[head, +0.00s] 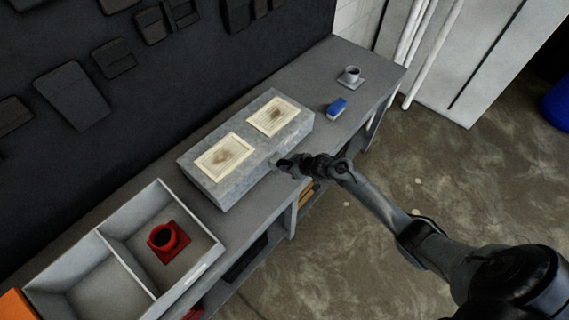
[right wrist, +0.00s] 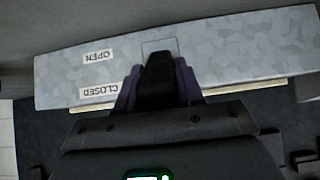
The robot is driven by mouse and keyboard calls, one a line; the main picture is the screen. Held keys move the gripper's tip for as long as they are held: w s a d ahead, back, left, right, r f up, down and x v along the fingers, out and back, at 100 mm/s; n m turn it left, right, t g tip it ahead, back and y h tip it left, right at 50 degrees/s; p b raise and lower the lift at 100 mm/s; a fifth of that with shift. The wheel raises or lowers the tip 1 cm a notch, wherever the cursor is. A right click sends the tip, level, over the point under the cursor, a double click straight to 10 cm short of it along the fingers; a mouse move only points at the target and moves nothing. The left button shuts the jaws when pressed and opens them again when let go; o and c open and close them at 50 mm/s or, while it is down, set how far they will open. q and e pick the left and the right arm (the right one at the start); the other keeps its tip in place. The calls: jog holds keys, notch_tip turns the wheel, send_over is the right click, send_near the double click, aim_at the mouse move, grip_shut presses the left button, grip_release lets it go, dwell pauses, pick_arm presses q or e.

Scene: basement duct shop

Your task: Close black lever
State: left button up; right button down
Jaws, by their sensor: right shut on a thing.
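A grey galvanized duct box (head: 245,160) lies on the bench against the dark wall. In the right wrist view its front face (right wrist: 230,50) carries two upside-down labels, OPEN (right wrist: 98,57) and CLOSED (right wrist: 99,91). My right gripper (head: 287,164) is at the box's front face. In the right wrist view the gripper (right wrist: 158,88) is shut on the black lever (right wrist: 157,72), seen as a dark piece between its purplish fingers, below a pale square outline on the face. The fingers hide much of the lever, so its exact angle is unclear. My left gripper is not in view.
Two printed sheets (head: 226,155) lie on the box. A grey divided tray (head: 107,237) with a red cup on a red base (head: 168,240) stands left. A blue block (head: 336,107) and a cup on a saucer (head: 351,77) stand right. Open floor lies before the bench.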

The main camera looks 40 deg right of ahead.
jog(key=shift+w+r, duration=0.45)
jog(key=shift+r, duration=0.2)
jog(key=c, duration=0.8)
grip_release()
jog(key=shift+s+f, duration=0.1)
jog(key=shift+f, duration=0.1)
jog(key=shift+s+r, duration=0.1)
jog(key=shift+s, duration=0.05)
jog(key=v, duration=1)
jog(key=shift+s+p, duration=0.2)
jog(key=shift+p, duration=0.1)
jog(key=shift+r, duration=0.1)
